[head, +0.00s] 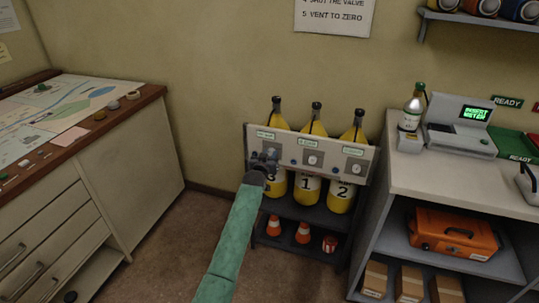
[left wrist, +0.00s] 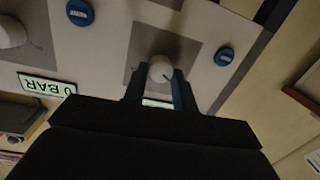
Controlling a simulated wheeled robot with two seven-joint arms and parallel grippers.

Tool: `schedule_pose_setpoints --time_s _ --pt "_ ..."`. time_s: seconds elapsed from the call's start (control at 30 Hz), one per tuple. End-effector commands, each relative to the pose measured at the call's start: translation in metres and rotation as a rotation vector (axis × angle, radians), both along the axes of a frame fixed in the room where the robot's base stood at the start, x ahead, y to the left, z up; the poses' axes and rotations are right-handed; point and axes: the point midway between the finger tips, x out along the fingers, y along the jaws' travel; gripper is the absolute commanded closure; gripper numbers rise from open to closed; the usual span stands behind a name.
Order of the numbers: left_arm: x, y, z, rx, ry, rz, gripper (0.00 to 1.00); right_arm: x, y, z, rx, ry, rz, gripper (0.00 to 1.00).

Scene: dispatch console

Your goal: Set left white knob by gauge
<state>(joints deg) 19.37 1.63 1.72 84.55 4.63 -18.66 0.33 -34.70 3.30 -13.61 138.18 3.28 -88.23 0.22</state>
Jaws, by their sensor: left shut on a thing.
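A pale panel (head: 330,142) stands in front of three yellow cylinders. It carries white knobs in a row, each under a small green-lit gauge. My left gripper (head: 265,163) is at the panel's left end and covers the left knob in the head view. In the left wrist view the left white knob (left wrist: 160,69) sits between my fingers, which are shut on it; a dark pointer line shows on its face. The left gauge (head: 265,135) is small and its reading is unclear. The middle knob (head: 312,160) and right knob (head: 353,167) are untouched. My right gripper is out of view.
Blue buttons flank the left knob, one (left wrist: 224,56) close to my fingers. A neighbouring gauge (left wrist: 47,85) reads 0 BAR. A grey shelf unit (head: 450,185) stands right, a map cabinet (head: 125,160) left.

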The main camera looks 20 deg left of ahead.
Motion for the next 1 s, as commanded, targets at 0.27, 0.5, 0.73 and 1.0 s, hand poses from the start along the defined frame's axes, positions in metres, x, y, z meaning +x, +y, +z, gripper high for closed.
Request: schedule_pose_setpoints --time_s 0.27,0.5,0.73,1.0 --pt "-0.0005 -0.0001 -0.0019 -0.015 0.003 0.000 0.95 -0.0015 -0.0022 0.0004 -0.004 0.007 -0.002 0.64" --pt "-0.0005 -0.0001 -0.0020 -0.015 0.003 0.000 0.68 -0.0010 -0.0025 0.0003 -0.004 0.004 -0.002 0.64" --pt "-0.0002 -0.0001 -0.0011 -0.014 0.002 0.000 0.51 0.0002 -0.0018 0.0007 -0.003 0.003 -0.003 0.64" --pt "-0.0071 -0.0001 -0.0013 -0.014 0.001 0.000 0.51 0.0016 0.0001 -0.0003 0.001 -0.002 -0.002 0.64"
